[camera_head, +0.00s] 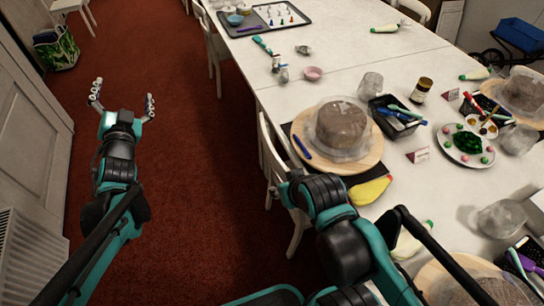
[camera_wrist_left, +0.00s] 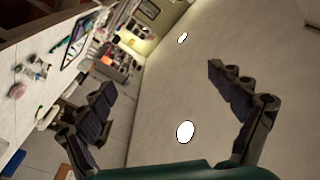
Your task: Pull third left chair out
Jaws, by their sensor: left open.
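White chairs stand along the left side of the long white table (camera_head: 340,75). A nearer chair (camera_head: 266,150) is close against the table edge, partly covered by my right arm. A farther chair (camera_head: 214,45) is also at the edge. I cannot tell from these frames which one is the third left chair. My left gripper (camera_head: 123,97) is open and empty above the red carpet, left of both chairs and apart from them. Its spread fingers also show in the left wrist view (camera_wrist_left: 160,88), with nothing between them. My right arm reaches over the table's near left edge; its fingers do not show.
The table holds a cake on a wooden turntable (camera_head: 372,154), a dark tray (camera_head: 265,18) and several tools. White panelling (camera_head: 35,130) and a radiator (camera_head: 22,262) line the left. A green bag (camera_head: 57,48) stands at the back left. The red carpet aisle (camera_head: 190,160) is clear.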

